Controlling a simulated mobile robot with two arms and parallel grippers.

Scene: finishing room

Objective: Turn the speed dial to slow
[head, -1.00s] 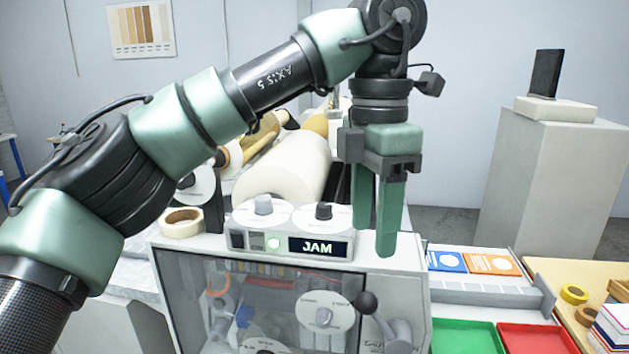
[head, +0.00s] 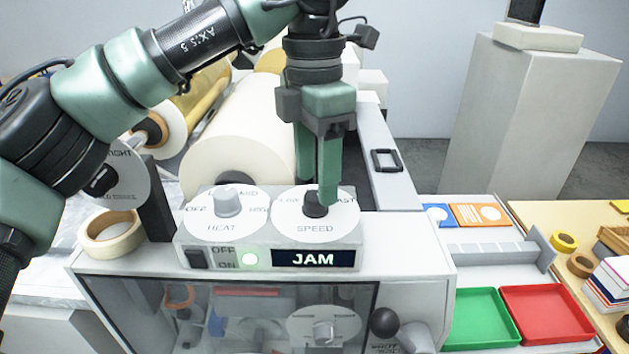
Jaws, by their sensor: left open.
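The speed dial (head: 316,206) is a black knob on a white disc marked SPEED, on the right of the machine's control panel (head: 268,240). My left gripper (head: 318,190) points down at the dial with its green fingers apart. One fingertip hangs in front of the knob's upper right side, and the other is behind and to the left. I cannot tell whether they touch the knob. The fingers cover part of the dial's markings, so its setting is hard to read. The display (head: 316,259) reads JAM. My right gripper is not in view.
The heat dial (head: 228,203) is close on the left. A tape roll (head: 111,234) lies at left. Green (head: 482,318) and red (head: 547,315) trays are at right.

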